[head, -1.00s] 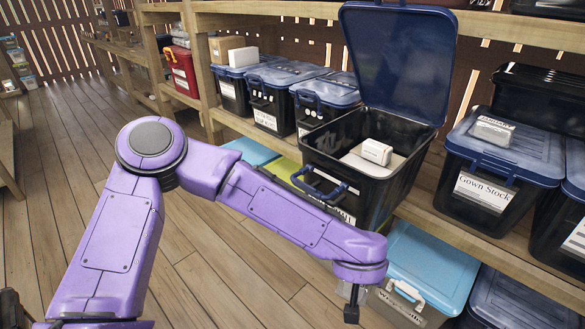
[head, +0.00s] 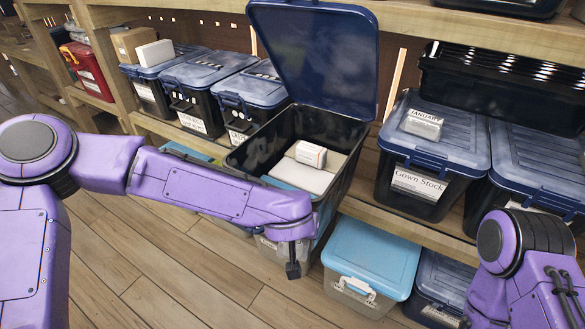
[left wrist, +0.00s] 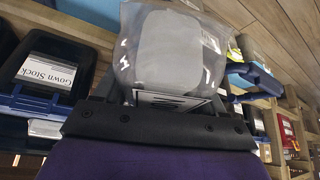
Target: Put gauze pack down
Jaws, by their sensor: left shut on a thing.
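My left gripper (head: 293,268) hangs at the end of the purple arm, in front of the open black bin (head: 345,190). In the left wrist view, the gripper (left wrist: 160,100) is shut on a clear pouch with a pale grey pad inside, seemingly the gauze pack (left wrist: 180,50). The bin's blue lid (head: 318,50) stands raised. Inside the bin are a small white box (head: 311,154) and pale flat packs (head: 300,175).
A light blue lidded bin (head: 372,260) sits below. The wooden floor (head: 160,270) at the left is clear.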

